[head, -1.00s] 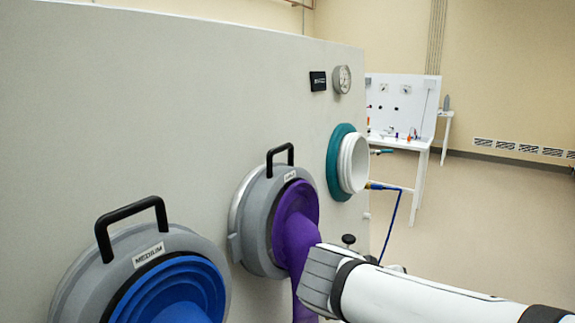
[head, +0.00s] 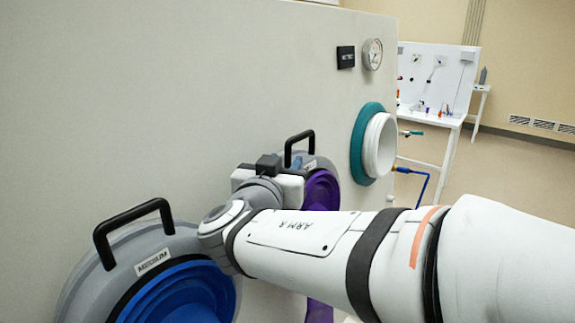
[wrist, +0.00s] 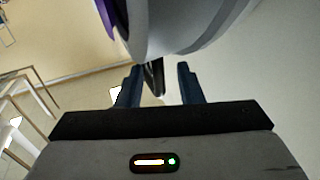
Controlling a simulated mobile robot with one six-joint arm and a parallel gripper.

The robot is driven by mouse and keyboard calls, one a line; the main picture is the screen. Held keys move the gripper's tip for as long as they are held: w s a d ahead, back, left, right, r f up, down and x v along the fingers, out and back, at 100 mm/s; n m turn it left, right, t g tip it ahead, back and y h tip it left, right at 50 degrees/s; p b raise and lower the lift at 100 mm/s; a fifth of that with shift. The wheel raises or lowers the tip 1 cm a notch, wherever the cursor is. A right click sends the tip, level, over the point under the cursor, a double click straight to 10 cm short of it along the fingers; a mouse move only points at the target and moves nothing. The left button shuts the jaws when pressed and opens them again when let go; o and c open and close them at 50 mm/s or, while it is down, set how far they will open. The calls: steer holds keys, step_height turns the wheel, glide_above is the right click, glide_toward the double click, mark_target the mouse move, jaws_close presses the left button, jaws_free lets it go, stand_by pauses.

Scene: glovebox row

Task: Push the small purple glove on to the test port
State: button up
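The small purple glove (head: 322,190) is on a grey ring with a black handle (head: 300,143) on the wall. My arm hides its lower part, though some purple hangs below. In the wrist view, the grey ring (wrist: 200,22) fills the top, with a strip of purple glove (wrist: 106,16). My gripper (wrist: 159,70) is open, its two dark fingers apart. The black handle (wrist: 153,78) shows between them with gaps on both sides; I cannot tell how deep it sits. The test port (head: 380,145), a white cylinder on a teal flange, is bare, right of the glove.
A gauge (head: 372,54) is above the test port. A blue hose (head: 422,178) and a white bench (head: 432,115) are at right.

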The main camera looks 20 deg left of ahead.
steer(key=shift+w+d+p, duration=0.1)
steer(key=shift+w+p, duration=0.2)
steer(key=shift+w, duration=1)
steer(key=shift+c, duration=0.4)
jaws_close()
